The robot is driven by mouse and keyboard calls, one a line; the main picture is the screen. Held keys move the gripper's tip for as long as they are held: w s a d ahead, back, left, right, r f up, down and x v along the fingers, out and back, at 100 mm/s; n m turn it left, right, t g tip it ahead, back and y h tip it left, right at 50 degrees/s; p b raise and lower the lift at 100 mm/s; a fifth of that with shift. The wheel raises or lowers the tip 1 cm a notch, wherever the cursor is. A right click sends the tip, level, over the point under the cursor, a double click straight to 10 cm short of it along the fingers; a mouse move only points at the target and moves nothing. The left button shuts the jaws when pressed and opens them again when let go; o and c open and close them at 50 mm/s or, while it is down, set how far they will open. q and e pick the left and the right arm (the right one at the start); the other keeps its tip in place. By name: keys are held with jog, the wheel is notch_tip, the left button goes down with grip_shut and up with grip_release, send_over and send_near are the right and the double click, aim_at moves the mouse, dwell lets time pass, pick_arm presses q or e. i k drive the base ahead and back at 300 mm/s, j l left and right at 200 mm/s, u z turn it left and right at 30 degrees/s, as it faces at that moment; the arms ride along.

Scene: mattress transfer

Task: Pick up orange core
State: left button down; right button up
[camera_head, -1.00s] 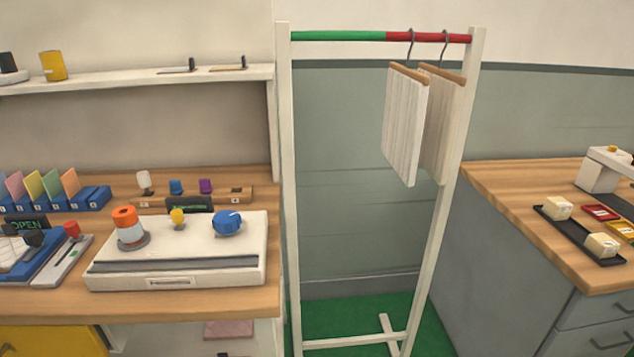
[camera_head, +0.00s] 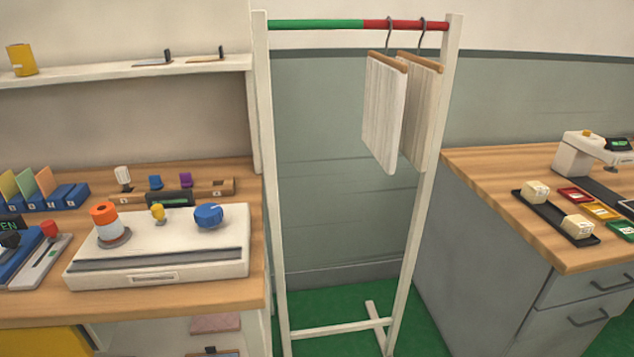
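An orange core (camera_head: 104,213), an orange-topped cylinder with a white lower band, stands upright on a round grey base on the white box-like device (camera_head: 160,243). The device sits on the left wooden bench. A small yellow knob (camera_head: 158,212) and a blue knob (camera_head: 208,215) stand to the core's right on the same device. Neither of my grippers is in view.
A white rack (camera_head: 264,180) with hanging panels stands right of the bench (camera_head: 150,303). Colored cards in blue holders (camera_head: 60,197) and a wooden strip with small pieces (camera_head: 215,187) lie behind the device. A second bench (camera_head: 480,170) is at the right.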

aim_at(107, 222)
jog(key=u, duration=1.3)
